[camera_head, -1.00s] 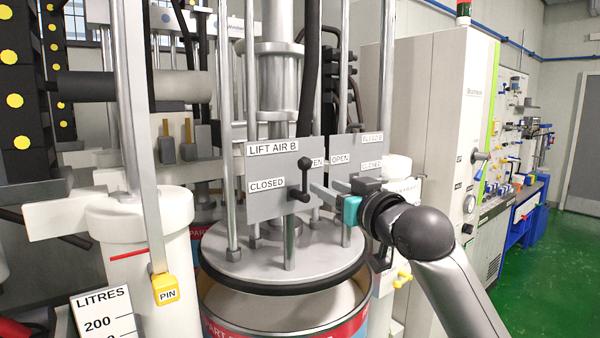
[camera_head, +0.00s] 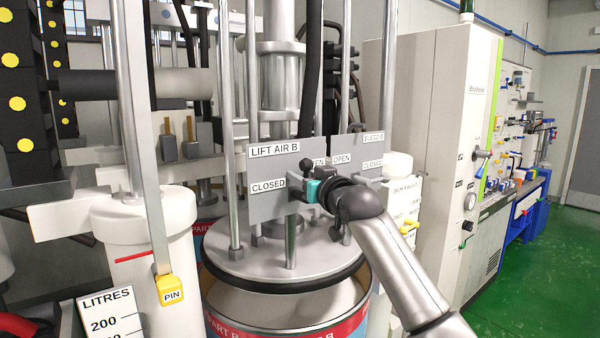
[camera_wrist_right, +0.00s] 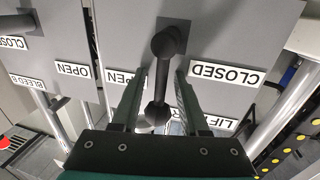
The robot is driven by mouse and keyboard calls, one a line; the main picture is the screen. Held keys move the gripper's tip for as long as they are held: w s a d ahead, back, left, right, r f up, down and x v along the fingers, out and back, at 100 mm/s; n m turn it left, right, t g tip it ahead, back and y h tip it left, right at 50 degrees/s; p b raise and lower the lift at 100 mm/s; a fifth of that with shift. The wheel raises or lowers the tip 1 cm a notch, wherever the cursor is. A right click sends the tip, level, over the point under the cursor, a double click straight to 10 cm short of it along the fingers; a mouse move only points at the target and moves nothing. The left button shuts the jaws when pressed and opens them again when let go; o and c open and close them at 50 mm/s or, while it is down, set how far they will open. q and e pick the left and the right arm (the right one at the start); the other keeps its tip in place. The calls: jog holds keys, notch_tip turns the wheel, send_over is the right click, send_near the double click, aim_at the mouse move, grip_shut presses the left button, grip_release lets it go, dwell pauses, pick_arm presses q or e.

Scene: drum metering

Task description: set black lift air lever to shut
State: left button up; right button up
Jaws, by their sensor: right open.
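The black lift air lever (camera_head: 306,165) stands upright, knob up, on the grey LIFT AIR B plate (camera_head: 262,207). CLOSED is on its left and OPEN on its right. My right gripper (camera_head: 298,193) is in front of the plate and covers the lever's lower part. In the right wrist view, which is upside down, the lever (camera_wrist_right: 162,75) lies between the two open fingers of that gripper (camera_wrist_right: 159,76). Gaps show on both sides, so the fingers are not closed on it. My left gripper is not in view.
A neighbouring BLEED B plate (camera_head: 350,148) with OPEN and CLOSED labels is just right, partly behind my arm. Vertical steel rods (camera_head: 231,100) and a round steel lid (camera_head: 265,262) on a drum (camera_head: 350,325) surround the plates. A yellow PIN block (camera_head: 171,291) is at lower left.

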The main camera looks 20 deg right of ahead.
jog(key=shift+w+a, duration=0.15)
jog(key=shift+w, duration=0.6)
grip_shut()
dwell(1.1)
